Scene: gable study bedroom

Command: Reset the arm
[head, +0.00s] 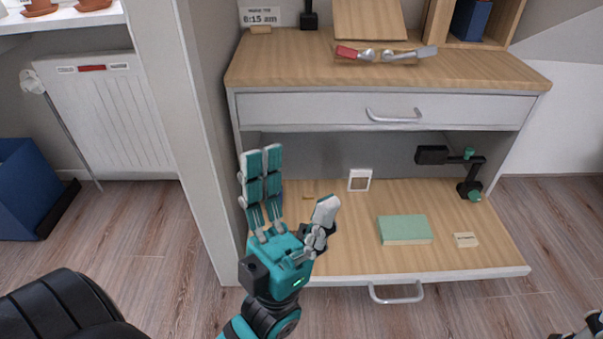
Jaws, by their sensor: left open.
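My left gripper (293,181) is open and empty, with two teal-and-grey fingers pointing up and a grey thumb apart to the right. It is in front of and above the left part of the low wooden shelf board (350,245) and hides part of it. A small black jointed arm (475,172) with teal joints stands at the right end of that board. Its upper link is bent to the left and ends in a black block. My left gripper is well to the left of it. A small grey-and-dark part at the bottom right corner may be my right gripper (590,327).
A green book (404,230), a small cream card (465,240) and a white frame (360,180) are on the low board. Above are a closed drawer (390,109) and a wooden desktop (290,62) bearing a red-handled tool (355,54). A wall post (185,150) stands left.

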